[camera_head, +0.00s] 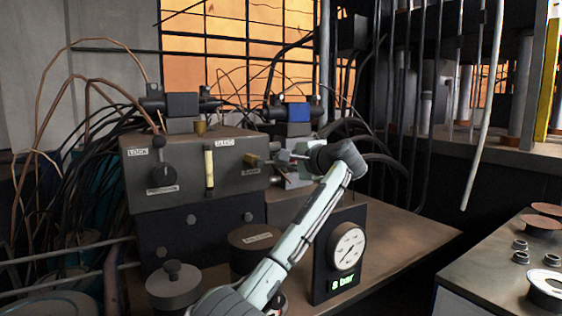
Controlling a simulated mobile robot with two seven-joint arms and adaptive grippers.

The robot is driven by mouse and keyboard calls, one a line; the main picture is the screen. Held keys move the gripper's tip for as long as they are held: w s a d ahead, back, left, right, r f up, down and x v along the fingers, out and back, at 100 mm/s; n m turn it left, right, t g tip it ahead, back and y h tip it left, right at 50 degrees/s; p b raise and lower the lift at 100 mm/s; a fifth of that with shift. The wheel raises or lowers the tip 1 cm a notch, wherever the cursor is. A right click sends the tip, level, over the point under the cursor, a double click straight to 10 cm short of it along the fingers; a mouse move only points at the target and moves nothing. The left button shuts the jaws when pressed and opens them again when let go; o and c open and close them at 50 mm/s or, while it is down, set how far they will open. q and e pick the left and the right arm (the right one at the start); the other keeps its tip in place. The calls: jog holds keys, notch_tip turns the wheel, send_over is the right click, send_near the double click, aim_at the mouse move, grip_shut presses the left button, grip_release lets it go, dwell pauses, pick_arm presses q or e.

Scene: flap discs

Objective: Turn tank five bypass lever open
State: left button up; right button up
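A grey valve block (200,190) stands on the bench at centre left. A pale yellow upright tube (209,168) is at the middle. A brass-coloured part (252,161) sticks out at the right, above a small label. I cannot read which of these is marked tank five bypass. My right gripper is not in view.
A round gauge (347,248) with a green "8 bar" display stands right of my forearm. A knobbed round weight (174,285) is front left. Hoses and cables crowd the left and back. The wooden bench top (405,240) is bare at right; another bench (490,275) holds discs.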

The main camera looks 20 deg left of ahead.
pick_arm(q)
jog(key=o, duration=0.5)
jog(key=shift+d+r, duration=0.1)
jog(key=shift+d, duration=0.2)
jog(key=shift+c, duration=0.2)
jog(key=shift+o, duration=0.6)
jog(key=shift+w+d, duration=0.1)
jog(key=shift+w, duration=0.05)
jog(key=v, duration=1.2)
